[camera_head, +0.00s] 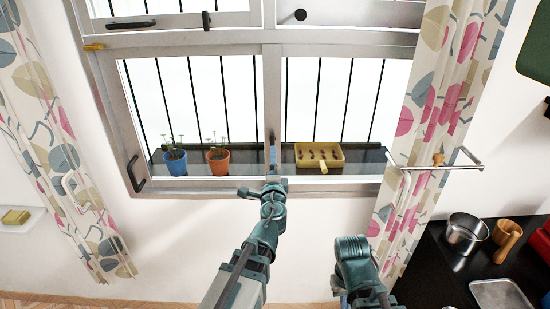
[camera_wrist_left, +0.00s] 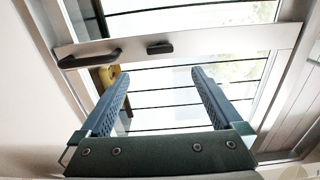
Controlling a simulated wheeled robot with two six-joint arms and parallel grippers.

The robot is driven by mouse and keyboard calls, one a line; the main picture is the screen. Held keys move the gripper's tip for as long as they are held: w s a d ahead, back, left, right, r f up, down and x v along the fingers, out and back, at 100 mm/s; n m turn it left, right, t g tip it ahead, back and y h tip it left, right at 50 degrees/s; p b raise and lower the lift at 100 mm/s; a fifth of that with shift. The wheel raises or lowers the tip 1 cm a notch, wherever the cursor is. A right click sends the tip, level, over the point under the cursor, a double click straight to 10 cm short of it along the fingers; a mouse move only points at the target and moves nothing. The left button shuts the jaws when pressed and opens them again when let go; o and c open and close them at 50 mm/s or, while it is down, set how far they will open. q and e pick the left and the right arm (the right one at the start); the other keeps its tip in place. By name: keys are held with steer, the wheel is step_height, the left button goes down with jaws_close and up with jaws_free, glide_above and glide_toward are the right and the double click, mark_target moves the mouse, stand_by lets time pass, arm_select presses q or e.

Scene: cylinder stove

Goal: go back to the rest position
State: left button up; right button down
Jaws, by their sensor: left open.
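My left arm reaches up from the bottom of the head view. Its gripper (camera_head: 271,152) is raised in front of the window's middle post, near the sill. In the left wrist view the two ribbed fingers of this gripper (camera_wrist_left: 160,75) are spread apart with nothing between them. Bars and a pale window frame (camera_wrist_left: 220,38) lie beyond the fingers. I cannot tell whether the gripper touches the frame. My right arm (camera_head: 355,265) is low, right of the left arm; its gripper is not visible.
The window (camera_head: 190,190) has dark handles (camera_head: 134,172). Behind it stand a blue pot (camera_head: 175,163), an orange pot (camera_head: 218,161) and a yellow planter (camera_head: 320,156). Patterned curtains (camera_head: 425,120) hang either side. A dark counter (camera_head: 435,275) with a metal pot (camera_head: 466,232) is at right.

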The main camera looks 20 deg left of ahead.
arm_select(q)
steer(key=shift+s+d, duration=0.15)
steer(key=shift+s, duration=0.45)
